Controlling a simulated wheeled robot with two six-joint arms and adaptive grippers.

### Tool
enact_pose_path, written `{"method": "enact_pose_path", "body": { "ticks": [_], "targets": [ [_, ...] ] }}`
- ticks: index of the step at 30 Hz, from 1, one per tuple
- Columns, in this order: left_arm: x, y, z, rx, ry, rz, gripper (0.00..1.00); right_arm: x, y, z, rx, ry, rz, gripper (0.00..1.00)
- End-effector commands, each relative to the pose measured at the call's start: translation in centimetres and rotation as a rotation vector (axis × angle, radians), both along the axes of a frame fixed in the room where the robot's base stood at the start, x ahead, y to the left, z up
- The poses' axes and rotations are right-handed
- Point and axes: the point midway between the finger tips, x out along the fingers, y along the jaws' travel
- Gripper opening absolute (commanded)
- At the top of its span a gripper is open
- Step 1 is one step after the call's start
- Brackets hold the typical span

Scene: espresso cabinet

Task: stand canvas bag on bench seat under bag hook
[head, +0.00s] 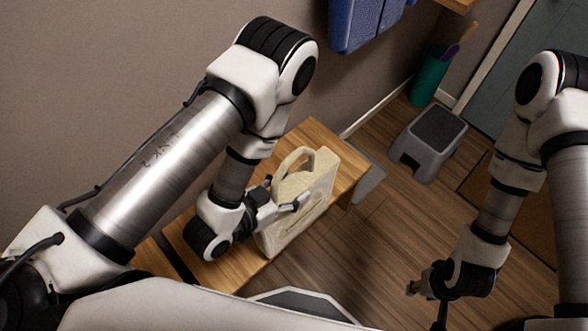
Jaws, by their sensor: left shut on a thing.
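The cream canvas bag (312,205) is upright with its looped handle on top, at the middle of the head view. The wooden bench seat (315,136) lies below and behind it along the wall. My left gripper (283,208) is shut on the bag's left side. The bag overlaps the seat's front edge in the picture, and I cannot tell whether its base touches the seat. My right gripper (424,301) is at the lower right, apart from the bag, with its fingers spread and empty. I cannot make out a bag hook.
A blue hanging item (362,20) is on the wall at the top. A grey step stool (428,140) stands on the wooden floor, with a green bin (430,78) behind it. A blue-grey door (528,75) is at the upper right.

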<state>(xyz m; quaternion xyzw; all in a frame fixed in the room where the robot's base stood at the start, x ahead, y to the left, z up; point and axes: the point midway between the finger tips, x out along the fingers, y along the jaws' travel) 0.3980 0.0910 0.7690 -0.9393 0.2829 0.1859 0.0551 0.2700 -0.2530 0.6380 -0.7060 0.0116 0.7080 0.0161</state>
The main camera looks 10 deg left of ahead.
Motion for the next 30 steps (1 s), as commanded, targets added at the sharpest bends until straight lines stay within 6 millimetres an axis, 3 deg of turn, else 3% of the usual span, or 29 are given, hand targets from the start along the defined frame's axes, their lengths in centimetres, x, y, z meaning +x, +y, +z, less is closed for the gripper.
{"method": "enact_pose_path", "body": {
  "ticks": [5,13,24,30],
  "targets": [
    [1.8,0.4,-0.6,-0.001,-0.008,0.004,0.0,0.0,0.0,-1.9,0.0,0.001,0.0,0.4],
    [5.7,1.3,-1.2,-0.002,-0.009,0.003,0.0,-0.1,0.0,-6.6,0.0,0.001,0.0,0.4],
    [13.4,3.1,-1.0,-0.003,-0.006,0.003,0.0,0.0,0.0,-5.3,0.0,0.0,0.0,0.4],
    [15.5,3.5,-1.5,-0.001,-0.003,0.001,0.0,0.0,0.0,-5.2,0.0,0.0,0.0,0.4]
  ]
}}
